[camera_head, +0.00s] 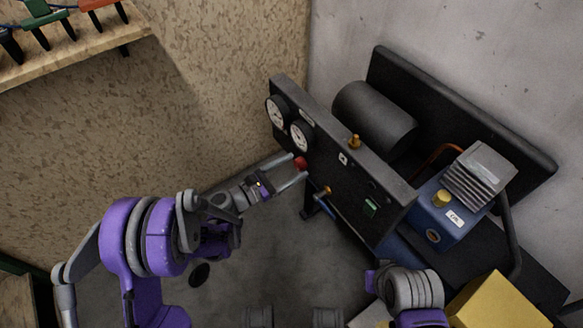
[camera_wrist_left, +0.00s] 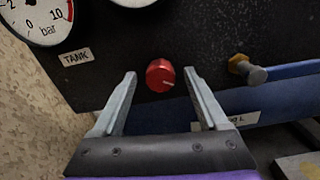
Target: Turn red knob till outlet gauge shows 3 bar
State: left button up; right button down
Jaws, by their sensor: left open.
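The red knob (camera_head: 300,162) sits on the dark panel (camera_head: 335,158) below the gauges. In the left wrist view the red knob (camera_wrist_left: 160,75) is round, with a pale mark at its lower right. My left gripper (camera_head: 297,166) is open, with one finger on either side of the knob and a gap beside it. The gauge (camera_head: 277,112) at the far end matches the one labelled TANK (camera_wrist_left: 45,15). The other gauge (camera_head: 301,135) is likely the outlet one; its needle is too small to read, and the wrist view cuts it off. My right gripper is not visible.
A brass fitting (camera_wrist_left: 247,69) juts from the panel right of the knob. A blue compressor (camera_head: 440,215) and a black cylinder (camera_head: 374,117) stand behind the panel. A yellow box (camera_head: 497,303) is at the lower right. A shelf (camera_head: 75,50) with tools is at the upper left.

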pick_arm(q)
grip_shut()
jog(key=shift+m+b, duration=0.35)
jog(key=shift+m, duration=0.65)
grip_release()
